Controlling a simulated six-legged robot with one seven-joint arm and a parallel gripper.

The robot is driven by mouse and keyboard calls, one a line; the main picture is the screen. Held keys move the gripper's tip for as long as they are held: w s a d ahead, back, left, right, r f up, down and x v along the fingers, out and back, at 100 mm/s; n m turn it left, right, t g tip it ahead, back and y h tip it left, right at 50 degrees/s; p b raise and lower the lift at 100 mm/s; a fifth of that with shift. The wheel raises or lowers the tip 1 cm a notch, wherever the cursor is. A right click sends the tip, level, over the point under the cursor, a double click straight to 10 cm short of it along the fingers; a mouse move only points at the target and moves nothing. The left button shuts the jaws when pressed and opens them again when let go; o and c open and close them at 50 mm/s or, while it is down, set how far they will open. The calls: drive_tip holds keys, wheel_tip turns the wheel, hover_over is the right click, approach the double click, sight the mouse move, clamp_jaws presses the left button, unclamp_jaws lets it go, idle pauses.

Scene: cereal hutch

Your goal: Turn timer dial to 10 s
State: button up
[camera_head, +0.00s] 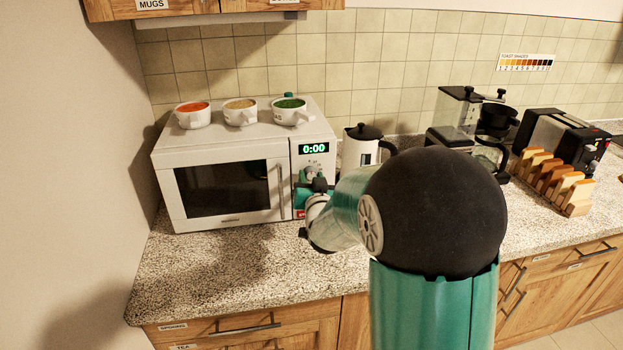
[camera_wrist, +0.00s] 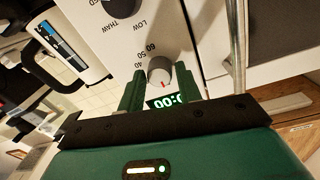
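The white microwave (camera_head: 225,145) stands on the counter at the left, with a green display (camera_head: 314,148) reading 0:00. The timer dial (camera_wrist: 160,70) is a grey knob with a red mark, and printed numbers such as 40, 50 and 60 show beside it in the wrist view. My gripper (camera_wrist: 160,68) is open, with one green finger on each side of the dial; I cannot tell whether either touches it. In the head view my gripper (camera_head: 312,184) is at the microwave's control panel and partly hides it.
A second, black dial (camera_wrist: 122,4) marked LOW and THAW sits near the timer dial. The microwave's door handle (camera_head: 281,185) is just left of the panel. Three mugs (camera_head: 240,112) stand on top. A white-and-black press pot (camera_head: 361,146) stands close on the right.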

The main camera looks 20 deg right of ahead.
drive_tip(key=shift+s, duration=0.1)
drive_tip(key=c, duration=0.5)
drive_tip(key=shift+c, duration=0.2)
drive_tip(key=shift+m, duration=2.9)
drive_tip(key=o, duration=1)
drive_tip(key=shift+w+f, duration=0.1)
drive_tip(key=shift+w, duration=0.15)
drive_tip(key=shift+c, duration=0.2)
drive_tip(key=shift+s, duration=0.2)
drive_tip(key=shift+w, duration=0.1)
